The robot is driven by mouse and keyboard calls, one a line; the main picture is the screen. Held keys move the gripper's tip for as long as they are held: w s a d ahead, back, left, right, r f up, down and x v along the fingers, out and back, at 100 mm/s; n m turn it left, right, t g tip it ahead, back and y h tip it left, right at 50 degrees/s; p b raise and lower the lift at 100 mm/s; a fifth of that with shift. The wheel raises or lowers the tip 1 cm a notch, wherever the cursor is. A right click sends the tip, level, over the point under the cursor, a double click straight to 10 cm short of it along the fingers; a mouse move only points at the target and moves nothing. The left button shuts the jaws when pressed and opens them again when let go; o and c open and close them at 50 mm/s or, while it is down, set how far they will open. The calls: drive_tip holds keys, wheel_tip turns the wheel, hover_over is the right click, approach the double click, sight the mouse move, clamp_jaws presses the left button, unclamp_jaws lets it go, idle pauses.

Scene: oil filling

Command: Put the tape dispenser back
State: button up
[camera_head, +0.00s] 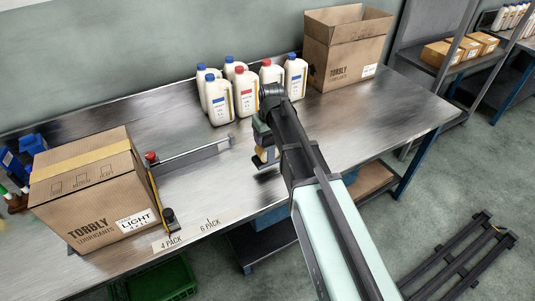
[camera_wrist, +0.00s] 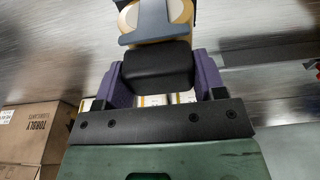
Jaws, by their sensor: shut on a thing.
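My gripper (camera_wrist: 163,75) is shut on the tape dispenser (camera_wrist: 155,62), with a purple finger on each side of its black handle. The dispenser's tan tape roll (camera_wrist: 181,10) and grey-blue plate show beyond the handle in the wrist view. In the head view my gripper (camera_head: 262,140) is over the middle of the steel workbench, and the dispenser (camera_head: 268,156) hangs from it, partly hidden by my arm. I cannot tell whether the dispenser touches the bench.
A closed, taped carton (camera_head: 95,190) stands at the left beside a metal guide rail (camera_head: 190,151). Several white bottles (camera_head: 218,100) stand behind my gripper. An open carton (camera_head: 345,50) is at the back right. The bench's right part (camera_head: 385,120) is clear.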

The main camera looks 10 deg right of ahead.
sight(267, 146)
wheel_tip(267, 146, down, 5)
drive_tip(key=b, duration=0.4)
drive_tip(key=shift+r, duration=0.5)
drive_tip(key=shift+f, duration=0.2)
drive_tip(key=o, duration=0.9)
drive_tip(key=shift+r, duration=0.15)
drive_tip(key=r+p, duration=0.4)
drive_tip(key=s+r+p, duration=0.1)
drive_tip(key=r+p, duration=0.7)
drive_tip(key=shift+s+d+r, duration=0.15)
drive_tip(key=shift+s+d, duration=0.1)
drive_tip(key=shift+s, duration=0.1)
drive_tip(key=s+m+g, duration=0.2)
drive_tip(key=s+m, duration=0.1)
drive_tip(key=s, duration=1.8)
wheel_tip(267, 146, down, 42)
drive_tip(key=w+b, duration=0.1)
drive_tip(key=b, duration=4)
drive_tip(key=shift+a+b, duration=0.25)
drive_tip(key=shift+b, duration=0.05)
